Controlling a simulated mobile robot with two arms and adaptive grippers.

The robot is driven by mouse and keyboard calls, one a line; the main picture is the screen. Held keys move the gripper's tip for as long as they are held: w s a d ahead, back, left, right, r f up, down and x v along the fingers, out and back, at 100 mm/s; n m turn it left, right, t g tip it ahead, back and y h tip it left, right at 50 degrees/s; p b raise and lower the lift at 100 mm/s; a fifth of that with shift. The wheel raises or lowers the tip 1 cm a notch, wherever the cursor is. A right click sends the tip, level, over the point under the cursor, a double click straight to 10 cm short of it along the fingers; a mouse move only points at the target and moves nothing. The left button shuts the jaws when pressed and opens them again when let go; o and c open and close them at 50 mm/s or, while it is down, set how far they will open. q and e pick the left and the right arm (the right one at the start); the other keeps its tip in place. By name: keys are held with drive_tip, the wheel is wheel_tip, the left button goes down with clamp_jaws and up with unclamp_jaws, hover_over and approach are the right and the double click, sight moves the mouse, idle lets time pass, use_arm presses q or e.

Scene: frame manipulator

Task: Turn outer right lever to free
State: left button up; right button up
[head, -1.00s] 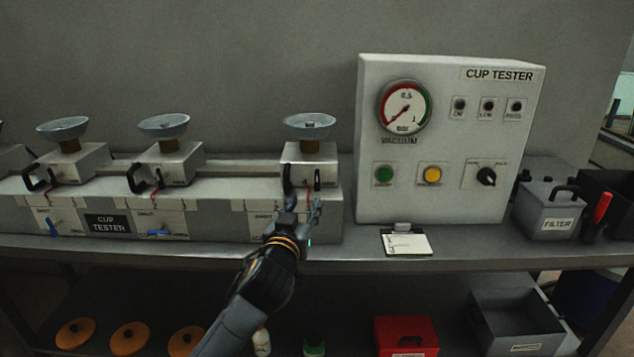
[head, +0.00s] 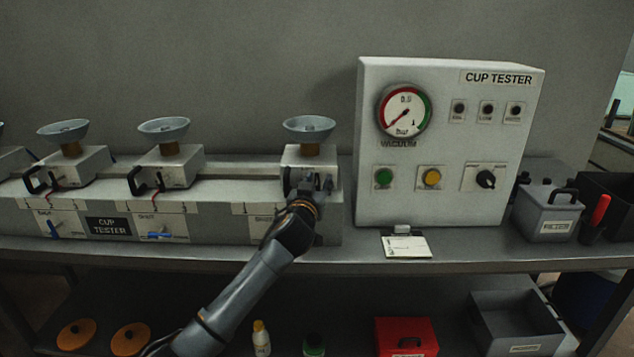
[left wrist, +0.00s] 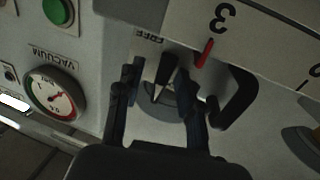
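The outer right clamp block (head: 292,153), with a grey cup on top, stands at the right end of the long bench unit. In the left wrist view its black lever (left wrist: 166,72) sits on a round grey base, near a label reading FREE (left wrist: 149,38). My left gripper (head: 314,183) is at the front of this block and hides the lever in the head view. In the left wrist view the gripper's fingers (left wrist: 157,98) are apart, one on each side of the lever, with visible gaps. My right gripper is not in view.
A black handle (left wrist: 238,92) and a red pointer (left wrist: 205,53) are close beside the fingers. The CUP TESTER box (head: 450,140) with its vacuum gauge (head: 405,108) stands just right of the block. A card (head: 406,246) lies at the shelf's front edge.

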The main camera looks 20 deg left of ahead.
use_arm(q)
clamp_jaws()
idle(0.3)
